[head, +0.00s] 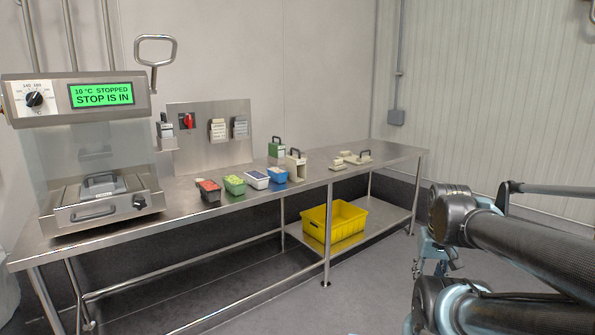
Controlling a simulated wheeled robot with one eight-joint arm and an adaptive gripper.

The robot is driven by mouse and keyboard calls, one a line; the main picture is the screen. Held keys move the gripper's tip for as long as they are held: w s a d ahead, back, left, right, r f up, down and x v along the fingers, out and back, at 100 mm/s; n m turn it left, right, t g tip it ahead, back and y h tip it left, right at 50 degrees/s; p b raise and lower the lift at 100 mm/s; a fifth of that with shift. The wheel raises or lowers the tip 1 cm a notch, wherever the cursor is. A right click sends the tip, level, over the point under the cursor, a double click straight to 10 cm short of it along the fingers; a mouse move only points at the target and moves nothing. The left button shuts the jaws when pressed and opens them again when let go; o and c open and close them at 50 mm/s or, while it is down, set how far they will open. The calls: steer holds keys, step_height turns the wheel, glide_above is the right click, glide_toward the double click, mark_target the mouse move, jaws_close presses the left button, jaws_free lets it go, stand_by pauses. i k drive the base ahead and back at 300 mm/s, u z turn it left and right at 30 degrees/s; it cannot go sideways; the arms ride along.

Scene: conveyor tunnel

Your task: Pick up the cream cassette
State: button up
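A cream cassette (296,168) with a dark handle on top stands upright on the steel table (390,154), right of the blue tub. A green cassette (276,149) of like shape stands just behind it to the left. My arm comes in from the right edge, well apart from the table items. My gripper (434,262) seems to be the small, partly hidden part below the arm's dark joint, off the table's right front. Its fingers are too small and covered to tell whether they are open or shut.
Red (208,191), green (234,185), white (256,179) and blue (277,174) tubs line the front edge. Low cream pieces (352,157) lie farther right. A machine (90,150) reading "STOP IS IN" stands left. A yellow crate (333,222) sits on the lower shelf. Floor before the table is clear.

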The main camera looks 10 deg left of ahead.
mark_target(296, 165)
steer(key=i, duration=0.9)
